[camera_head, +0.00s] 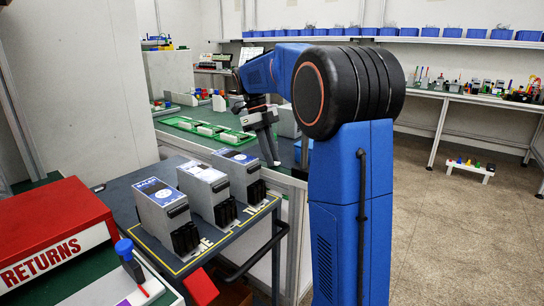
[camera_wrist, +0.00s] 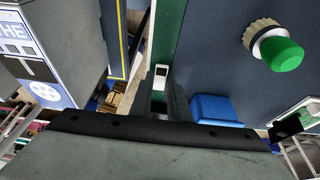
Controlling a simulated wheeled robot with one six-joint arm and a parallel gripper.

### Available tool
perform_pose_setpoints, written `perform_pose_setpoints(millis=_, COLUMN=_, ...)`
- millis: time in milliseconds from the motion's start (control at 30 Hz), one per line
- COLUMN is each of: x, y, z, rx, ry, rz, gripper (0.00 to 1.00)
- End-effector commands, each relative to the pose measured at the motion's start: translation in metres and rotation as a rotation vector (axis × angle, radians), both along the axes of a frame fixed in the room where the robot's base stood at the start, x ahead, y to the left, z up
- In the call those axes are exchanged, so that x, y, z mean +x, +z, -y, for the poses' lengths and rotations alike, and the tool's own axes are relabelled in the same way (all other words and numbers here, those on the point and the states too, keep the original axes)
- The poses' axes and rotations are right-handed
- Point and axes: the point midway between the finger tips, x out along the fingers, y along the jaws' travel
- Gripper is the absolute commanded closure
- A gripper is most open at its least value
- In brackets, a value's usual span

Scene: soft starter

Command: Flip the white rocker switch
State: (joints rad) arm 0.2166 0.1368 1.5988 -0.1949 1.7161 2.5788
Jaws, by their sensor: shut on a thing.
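In the wrist view, a small white piece with a dark face (camera_wrist: 160,72), which looks like the white rocker switch, shows right at my fingertips. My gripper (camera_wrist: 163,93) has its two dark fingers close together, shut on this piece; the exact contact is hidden. In the head view, my gripper (camera_head: 270,150) points down over the workbench, beside a grey box (camera_head: 287,121). The switch cannot be made out in the head view. A green knob with a cream collar (camera_wrist: 277,50) stands on a dark grey surface to the right of the fingers in the wrist view.
Several grey soft starters stand on the dark trolley (camera_head: 142,262); one (camera_head: 160,210) is front left. A green tray (camera_head: 205,133) lies on the bench. A red RETURNS box (camera_head: 50,240) is at left. A blue block (camera_wrist: 215,109) is near my fingers. The floor at right is mostly clear.

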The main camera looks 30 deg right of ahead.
Motion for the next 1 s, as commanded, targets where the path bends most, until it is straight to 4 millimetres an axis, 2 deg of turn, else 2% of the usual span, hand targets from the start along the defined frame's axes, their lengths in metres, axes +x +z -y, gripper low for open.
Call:
perform_pose_setpoints(millis=167, x=0.0, y=0.0, z=0.0, rx=0.0, ry=0.0, rz=0.0, gripper=1.0)
perform_pose_setpoints(millis=200, x=0.0, y=0.0, z=0.0, rx=0.0, ry=0.0, rz=0.0, gripper=0.82)
perform_pose_setpoints(millis=267, x=0.0, y=0.0, z=0.0, rx=0.0, ry=0.0, rz=0.001, gripper=0.68)
perform_pose_setpoints(millis=300, x=0.0, y=0.0, z=0.0, rx=0.0, ry=0.0, rz=0.001, gripper=0.66)
perform_pose_setpoints(millis=667, x=0.002, y=0.004, z=0.0, rx=0.001, ry=0.0, rz=0.002, gripper=0.66)
perform_pose_setpoints(millis=867, x=0.011, y=0.029, z=-0.004, rx=0.0, ry=0.001, rz=0.003, gripper=0.66)
perform_pose_setpoints(millis=1000, x=0.021, y=0.055, z=-0.007, rx=0.0, ry=0.001, rz=0.003, gripper=0.66)
